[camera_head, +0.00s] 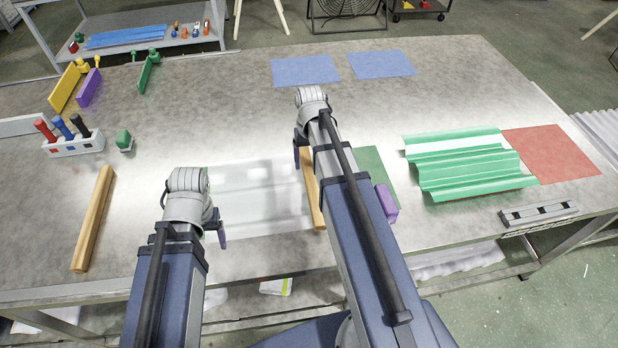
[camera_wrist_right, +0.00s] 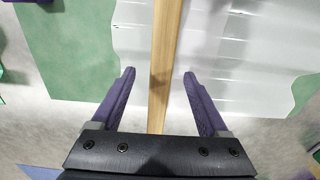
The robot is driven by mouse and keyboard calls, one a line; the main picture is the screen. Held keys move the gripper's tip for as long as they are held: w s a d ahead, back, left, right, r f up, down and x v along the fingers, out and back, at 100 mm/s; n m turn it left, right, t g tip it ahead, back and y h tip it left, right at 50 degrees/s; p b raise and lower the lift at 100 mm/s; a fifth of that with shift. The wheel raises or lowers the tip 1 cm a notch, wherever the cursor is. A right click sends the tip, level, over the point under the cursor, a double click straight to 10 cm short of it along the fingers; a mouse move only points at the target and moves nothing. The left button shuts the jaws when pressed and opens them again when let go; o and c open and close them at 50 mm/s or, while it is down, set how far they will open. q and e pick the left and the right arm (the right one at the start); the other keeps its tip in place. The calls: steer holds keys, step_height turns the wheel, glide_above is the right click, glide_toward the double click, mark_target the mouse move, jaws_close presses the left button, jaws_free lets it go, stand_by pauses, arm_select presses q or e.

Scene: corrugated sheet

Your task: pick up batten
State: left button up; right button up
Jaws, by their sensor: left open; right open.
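Two wooden battens show. One batten (camera_head: 311,188) lies along the right edge of a clear corrugated sheet (camera_head: 250,195), partly hidden behind my right arm; the other batten (camera_head: 93,220) lies alone at the left of the table. My right gripper (camera_head: 299,153) is open above the far part of the first batten. In the right wrist view that batten (camera_wrist_right: 162,50) runs between the spread fingers of the right gripper (camera_wrist_right: 159,73), with a gap on each side. My left gripper (camera_head: 216,226) is open and empty over the clear sheet's left side; one finger is hidden.
A green mat (camera_head: 372,165) and a purple block (camera_head: 387,203) are right of my right arm. A green corrugated sheet (camera_head: 470,175) lies further right beside a red mat (camera_head: 555,155). A white holder (camera_head: 75,147) with coloured handles stands at left. Blue mats (camera_head: 305,71) lie at the back.

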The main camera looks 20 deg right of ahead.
mark_target(309, 171)
arm_select(q)
steer(key=shift+f+b, duration=2.6)
arm_select(e)
steer(key=shift+a+f, duration=0.15)
steer(key=shift+f, duration=2.5)
steer(key=shift+r, duration=0.1)
jaws_close()
